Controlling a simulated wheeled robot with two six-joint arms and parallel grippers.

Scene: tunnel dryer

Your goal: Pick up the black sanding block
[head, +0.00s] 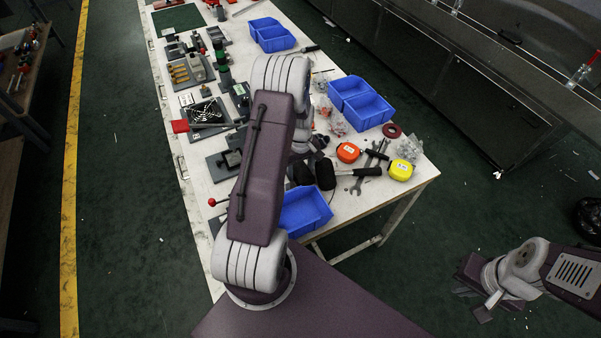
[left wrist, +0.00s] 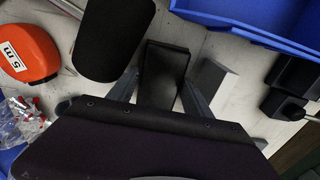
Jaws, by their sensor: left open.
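The black sanding block (left wrist: 165,68) lies on the white tabletop, seen in the left wrist view between the two fingers of my left gripper (left wrist: 158,90). The fingers are open, one on each side of it; I cannot tell whether they touch it. Its near end is hidden by the gripper body. In the head view the block (head: 301,173) is a small dark shape, partly hidden below my left gripper (head: 305,157). My right gripper (head: 484,297) hangs over the floor at the lower right, away from the table; its jaw opening is unclear.
A black mallet head (left wrist: 113,38) stands close to the left of the block. A blue bin (head: 306,211) is nearby. An orange tape measure (head: 348,152), a yellow one (head: 400,169) and wrenches (head: 363,177) lie to the right. A pale block (left wrist: 209,79) sits beside the right finger.

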